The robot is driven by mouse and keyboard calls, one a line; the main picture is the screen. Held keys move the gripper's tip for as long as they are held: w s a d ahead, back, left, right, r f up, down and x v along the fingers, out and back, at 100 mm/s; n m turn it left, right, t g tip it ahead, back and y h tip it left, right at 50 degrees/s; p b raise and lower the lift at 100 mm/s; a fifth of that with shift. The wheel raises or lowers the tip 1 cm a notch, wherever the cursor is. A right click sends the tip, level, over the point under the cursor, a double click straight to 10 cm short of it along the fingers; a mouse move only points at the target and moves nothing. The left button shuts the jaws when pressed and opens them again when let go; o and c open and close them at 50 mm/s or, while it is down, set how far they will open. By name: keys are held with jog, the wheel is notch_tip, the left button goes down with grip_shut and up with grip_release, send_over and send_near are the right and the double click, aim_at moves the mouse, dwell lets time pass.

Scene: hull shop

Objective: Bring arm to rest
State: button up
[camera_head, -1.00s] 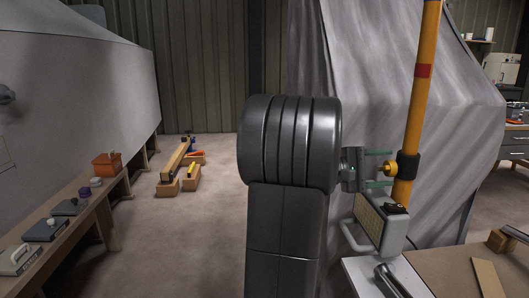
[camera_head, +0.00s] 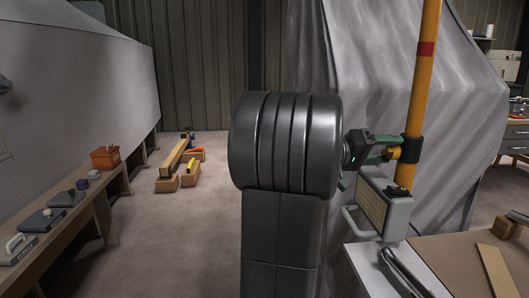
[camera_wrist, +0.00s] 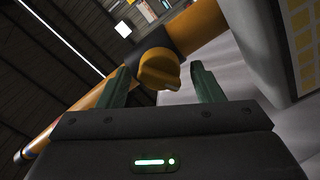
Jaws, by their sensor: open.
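My gripper (camera_head: 388,147) is at the right of my dark arm in the head view, close to a yellow knob (camera_head: 394,153) on a black collar (camera_head: 410,149) around an orange pole (camera_head: 422,85). In the wrist view my gripper's two green fingers (camera_wrist: 158,88) stand apart, with the yellow knob (camera_wrist: 159,69) just beyond and between their tips. The fingers do not appear closed on it. Whether a fingertip touches the knob I cannot tell. My upper arm stands upright and hides the middle of the head view.
A grey draped cover (camera_head: 465,120) hangs behind. A bench (camera_head: 60,225) with tools runs along the left. Bare floor (camera_head: 170,240) lies between the bench and my arm.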

jog(key=m+p, duration=0.1)
jog(key=m, duration=0.3)
jog(key=shift+r+m, duration=0.1)
jog(key=shift+m, duration=0.3)
jog(key=shift+s, duration=0.15)
